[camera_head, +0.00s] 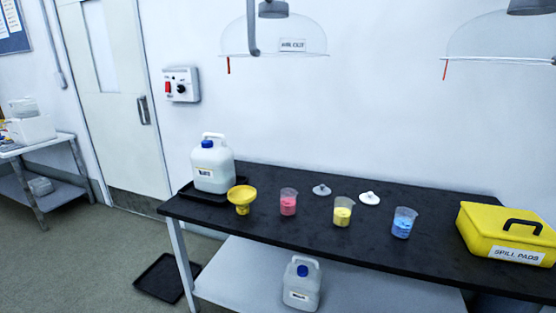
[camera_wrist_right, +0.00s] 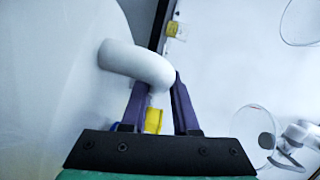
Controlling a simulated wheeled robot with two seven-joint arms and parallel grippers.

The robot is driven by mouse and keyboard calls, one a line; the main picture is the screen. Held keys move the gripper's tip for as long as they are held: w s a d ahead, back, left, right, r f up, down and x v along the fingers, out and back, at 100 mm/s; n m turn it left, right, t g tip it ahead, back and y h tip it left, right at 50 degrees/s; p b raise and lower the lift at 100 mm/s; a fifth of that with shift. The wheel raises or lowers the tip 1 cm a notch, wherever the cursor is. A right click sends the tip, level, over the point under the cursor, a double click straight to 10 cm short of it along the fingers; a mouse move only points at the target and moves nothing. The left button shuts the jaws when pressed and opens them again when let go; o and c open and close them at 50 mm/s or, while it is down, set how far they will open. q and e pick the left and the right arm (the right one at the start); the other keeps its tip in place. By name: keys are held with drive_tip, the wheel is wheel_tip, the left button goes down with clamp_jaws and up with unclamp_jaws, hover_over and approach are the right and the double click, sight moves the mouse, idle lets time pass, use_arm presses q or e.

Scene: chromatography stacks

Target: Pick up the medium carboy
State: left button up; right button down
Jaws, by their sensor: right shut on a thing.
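In the right wrist view my right gripper (camera_wrist_right: 163,82) is shut on the curved white handle (camera_wrist_right: 137,63) of a large white vessel, a carboy by its look, whose body (camera_wrist_right: 65,75) fills the left side. Neither gripper shows in the head view. There, a white carboy (camera_head: 213,172) with a blue cap stands upright on a dark tray (camera_head: 188,193) at the left end of the black bench. A second, smaller-looking carboy (camera_head: 302,290) with a blue cap stands on the lower shelf. I cannot tell which carboy is held.
On the black bench (camera_head: 260,222) are a yellow funnel (camera_head: 241,198), pink (camera_head: 288,203), yellow (camera_head: 342,213) and blue (camera_head: 404,223) beakers, and a yellow spill-pads case (camera_head: 507,235). Two clear hoods hang above. A black tray (camera_head: 165,278) lies on the floor.

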drive_tip(key=shift+n+y, duration=0.6)
drive_tip(key=shift+y, duration=0.3)
drive_tip(key=s+a+r+p, duration=0.2)
drive_tip(key=s+a+r, duration=0.1)
drive_tip(key=shift+s, duration=0.1)
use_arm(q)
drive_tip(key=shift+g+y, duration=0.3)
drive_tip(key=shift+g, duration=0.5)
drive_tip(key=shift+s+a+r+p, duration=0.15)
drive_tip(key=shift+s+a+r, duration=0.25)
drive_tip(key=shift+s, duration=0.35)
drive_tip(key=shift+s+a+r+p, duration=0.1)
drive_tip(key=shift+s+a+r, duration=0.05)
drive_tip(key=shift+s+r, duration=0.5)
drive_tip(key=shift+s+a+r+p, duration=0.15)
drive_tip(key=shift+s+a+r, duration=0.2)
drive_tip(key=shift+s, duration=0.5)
use_arm(e)
drive_tip(key=shift+s+a, duration=0.3)
drive_tip(key=shift+a, duration=0.1)
